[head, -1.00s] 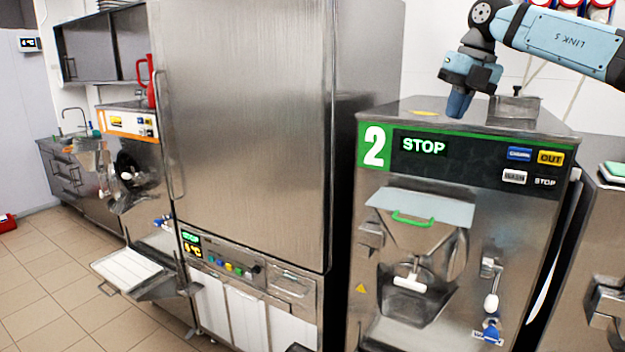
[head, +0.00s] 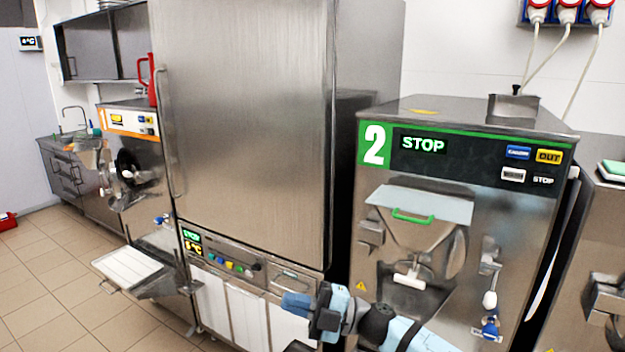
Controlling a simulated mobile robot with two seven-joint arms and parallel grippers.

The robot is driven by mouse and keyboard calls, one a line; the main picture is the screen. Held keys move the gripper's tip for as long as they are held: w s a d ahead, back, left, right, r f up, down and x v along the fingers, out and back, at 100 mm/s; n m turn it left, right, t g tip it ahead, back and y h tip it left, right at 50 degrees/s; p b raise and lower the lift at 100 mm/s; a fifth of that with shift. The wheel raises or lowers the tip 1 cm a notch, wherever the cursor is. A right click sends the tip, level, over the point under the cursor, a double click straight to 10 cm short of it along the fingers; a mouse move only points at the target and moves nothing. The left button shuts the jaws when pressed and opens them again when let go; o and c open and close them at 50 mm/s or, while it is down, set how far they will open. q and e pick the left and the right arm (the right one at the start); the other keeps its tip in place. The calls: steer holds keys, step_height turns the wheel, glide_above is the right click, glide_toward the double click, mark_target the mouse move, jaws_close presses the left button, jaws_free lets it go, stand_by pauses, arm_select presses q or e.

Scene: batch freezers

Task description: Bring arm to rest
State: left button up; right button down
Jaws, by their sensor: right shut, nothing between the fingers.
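My right gripper (head: 298,303) is low in the head view, at the bottom centre, with its arm coming in from the lower right. It is shut and empty, pointing left. It shows in front of the lower part of the tall steel cabinet (head: 245,120) and left of the lower front of batch freezer 2 (head: 465,215). It appears to touch nothing. My left gripper is not in view.
Batch freezer 2 has a STOP display (head: 423,144) and a green-handled chute lid (head: 413,216). Freezer 1 (head: 130,165) stands at the left, with a white tray (head: 127,266) in front.

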steer(key=s+d+f+m+t+h, duration=0.4)
steer(key=s+d+f+m+h, duration=0.15)
steer(key=f+m, duration=0.3)
steer(key=s+d+f+m+t+h, duration=0.5)
steer(key=d+f+m, duration=0.1)
steer(key=f+m, duration=0.25)
steer(key=s+d+f+m+t+h, duration=0.4)
steer(key=s+d+f+m+h, duration=0.15)
steer(key=f+m, duration=0.3)
steer(key=s+d+f+m+g+h, duration=0.1)
steer(key=s+d+f, duration=0.2)
steer(key=s, duration=0.2)
steer(key=s+d+f+m+g, duration=0.1)
steer(key=s+d+f+g, duration=0.1)
steer(key=s, duration=0.4)
step_height(320, 180, down, 3)
steer(key=shift+s+d+r+h, duration=0.25)
steer(key=shift+d+h, duration=0.15)
steer(key=shift+d, duration=0.2)
steer(key=shift+d, duration=0.1)
